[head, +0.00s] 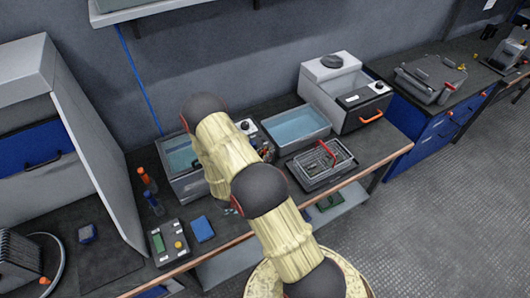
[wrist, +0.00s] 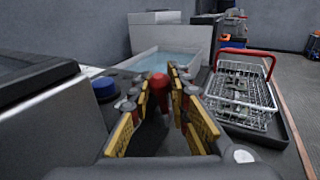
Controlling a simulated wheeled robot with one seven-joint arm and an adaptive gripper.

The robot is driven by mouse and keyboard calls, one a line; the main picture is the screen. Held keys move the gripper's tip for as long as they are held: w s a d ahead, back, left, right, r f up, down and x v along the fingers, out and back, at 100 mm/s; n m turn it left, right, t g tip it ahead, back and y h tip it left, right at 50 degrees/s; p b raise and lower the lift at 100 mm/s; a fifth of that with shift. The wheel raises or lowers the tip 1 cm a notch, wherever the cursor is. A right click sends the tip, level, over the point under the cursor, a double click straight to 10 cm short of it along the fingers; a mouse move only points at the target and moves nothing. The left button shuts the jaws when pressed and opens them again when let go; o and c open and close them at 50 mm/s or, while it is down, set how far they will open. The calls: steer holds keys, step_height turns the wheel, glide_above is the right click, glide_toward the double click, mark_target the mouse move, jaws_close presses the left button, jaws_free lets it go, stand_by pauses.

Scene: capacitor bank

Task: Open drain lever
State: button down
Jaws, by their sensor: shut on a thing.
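The drain lever shows in the wrist view as a red rounded grip (wrist: 158,84) between my finger pads. My gripper (wrist: 157,97), with yellow-padded fingers, is shut on this red grip. The lever's lower part and its pivot are hidden by the fingers, so its angle is hard to tell. In the head view my gripper (head: 264,151) is mostly hidden behind my arm, at the right side of the left tank (head: 180,188). That tank holds bluish liquid. The lever itself cannot be made out in the head view.
A second water tank (head: 294,130) stands just right of my gripper. A wire basket with a red handle (head: 326,154) sits on a dark tray in front of it. A blue knob (wrist: 104,88) is close on the left. A grey lidded unit (head: 340,92) stands farther right.

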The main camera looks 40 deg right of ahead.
steer(key=shift+d+r+y, duration=0.15)
steer(key=shift+r+y, duration=0.05)
steer(key=shift+y, duration=0.1)
steer(key=shift+d+f+p, duration=0.1)
steer(key=shift+f+p, duration=0.1)
steer(key=shift+p, duration=0.15)
steer(key=c, duration=2)
jaws_free()
steer(key=shift+s, duration=0.1)
steer(key=shift+o, duration=0.2)
steer(key=shift+a+r, duration=0.1)
steer(key=shift+a, duration=0.45)
steer(key=v, duration=1.1)
steer(key=shift+r, duration=0.15)
steer(key=shift+c, duration=0.2)
